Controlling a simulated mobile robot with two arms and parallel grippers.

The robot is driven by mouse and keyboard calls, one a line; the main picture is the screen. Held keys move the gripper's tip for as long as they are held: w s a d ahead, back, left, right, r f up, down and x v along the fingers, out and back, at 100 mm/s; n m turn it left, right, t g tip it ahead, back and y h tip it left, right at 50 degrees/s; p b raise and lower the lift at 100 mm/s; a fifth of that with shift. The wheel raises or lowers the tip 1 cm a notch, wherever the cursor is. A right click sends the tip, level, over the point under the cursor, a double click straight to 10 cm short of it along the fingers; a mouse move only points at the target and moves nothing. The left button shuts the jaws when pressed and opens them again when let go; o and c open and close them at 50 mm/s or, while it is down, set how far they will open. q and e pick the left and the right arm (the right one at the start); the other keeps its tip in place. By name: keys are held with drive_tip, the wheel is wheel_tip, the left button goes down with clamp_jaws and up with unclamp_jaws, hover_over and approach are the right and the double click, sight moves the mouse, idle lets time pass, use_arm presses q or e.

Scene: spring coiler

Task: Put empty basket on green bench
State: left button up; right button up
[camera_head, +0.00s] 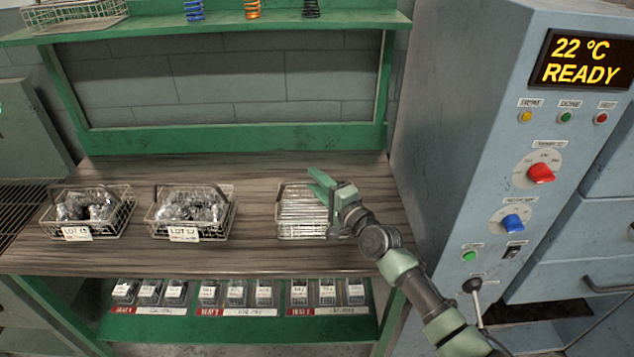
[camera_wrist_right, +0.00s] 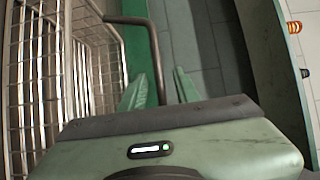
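The green bench (camera_head: 150,254) has a wood-grain top and a green frame. I cannot see firm contact. Another wire basket (camera_head: 75,14), seemingly empty, sits on the upper green shelf. My left gripper is out of view.
Two labelled baskets with shiny parts, LOT 15 (camera_head: 77,234) and another lot (camera_head: 184,235), stand on the bench. Springs (camera_head: 252,9) stand on the upper shelf. Small bins (camera_head: 236,293) sit below. A grey machine (camera_head: 465,110) reading READY stands right. Bench space between baskets is clear.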

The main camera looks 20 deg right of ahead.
drive_tip(key=shift+r, duration=0.2)
drive_tip(key=v, duration=1.2)
